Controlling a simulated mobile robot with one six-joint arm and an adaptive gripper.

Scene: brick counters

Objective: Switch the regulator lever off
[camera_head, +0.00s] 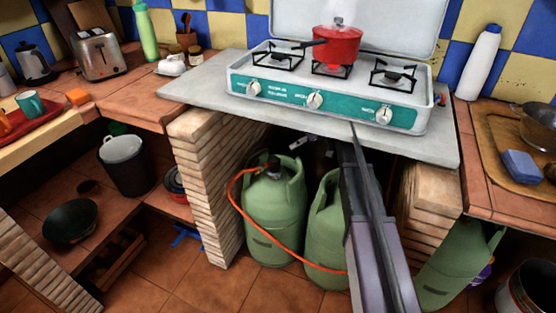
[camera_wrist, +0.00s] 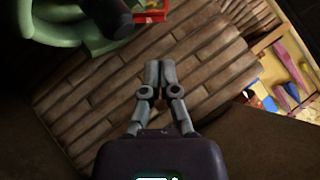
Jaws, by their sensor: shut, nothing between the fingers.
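The dark regulator (camera_head: 273,165) sits on top of the left green gas cylinder (camera_head: 275,212) under the stove counter, with an orange hose (camera_head: 236,190) running from it. In the wrist view, a dark rounded part (camera_wrist: 102,18), likely the regulator, shows over the green cylinder collar (camera_wrist: 62,22) at the upper left. I cannot make out the lever's position. My gripper (camera_wrist: 160,66) is shut and empty, its fingertips together in front of the brick pillar, to the right of and below the dark part in that view. In the head view I cannot clearly make out the gripper.
Brick pillars (camera_head: 205,190) bound the cylinder space, and the counter slab (camera_head: 205,92) covers it. A second green cylinder (camera_head: 325,215) stands close by. The stove (camera_head: 330,95) carries a red pot (camera_head: 337,47). A red piece (camera_wrist: 150,12) shows beside the dark part.

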